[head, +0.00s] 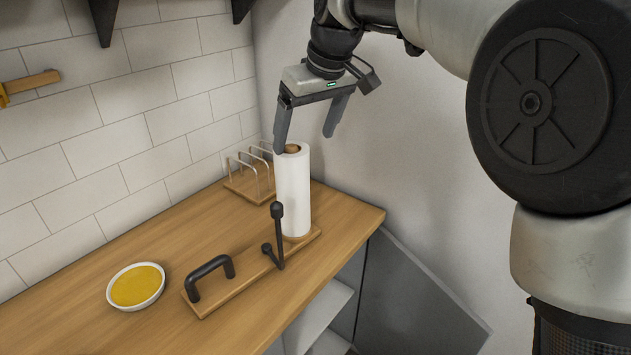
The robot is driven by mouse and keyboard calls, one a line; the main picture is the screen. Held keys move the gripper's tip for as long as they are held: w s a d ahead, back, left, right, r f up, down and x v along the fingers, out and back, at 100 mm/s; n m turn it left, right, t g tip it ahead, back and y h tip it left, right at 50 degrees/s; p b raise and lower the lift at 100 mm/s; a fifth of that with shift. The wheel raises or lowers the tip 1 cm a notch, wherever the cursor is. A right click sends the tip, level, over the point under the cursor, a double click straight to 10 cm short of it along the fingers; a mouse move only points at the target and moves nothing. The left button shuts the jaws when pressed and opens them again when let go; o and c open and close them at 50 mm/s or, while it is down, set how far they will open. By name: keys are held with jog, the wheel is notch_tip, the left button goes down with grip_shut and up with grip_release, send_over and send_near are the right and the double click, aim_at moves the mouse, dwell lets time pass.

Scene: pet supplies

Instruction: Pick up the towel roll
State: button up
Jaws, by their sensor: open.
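The white towel roll (294,195) stands upright near the right end of the wooden counter, on a wooden base board (228,287). A brown wooden knob or core end (292,149) shows at its top. My gripper (305,142) points down from above, with its two dark fingers apart and empty. The left finger overlaps the top of the roll in the picture; I cannot tell whether it touches. The right finger hangs to the right of the roll.
The board carries a black handle (209,267) and a black upright arm (278,230) in front of the roll. A wire rack (249,178) stands behind left. A bowl of yellow contents (136,287) sits at left. The counter's left middle is clear.

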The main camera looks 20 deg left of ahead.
aim_at(293, 181)
jog(key=x, duration=0.8)
jog(key=b+x, duration=0.1)
jog(key=x, duration=0.7)
jog(key=shift+d+f+b, duration=0.15)
jog(key=shift+d+b, duration=0.05)
jog(key=shift+b, duration=0.1)
jog(key=shift+s, duration=0.1)
jog(key=shift+c, duration=0.4)
jog(key=c, duration=1.1)
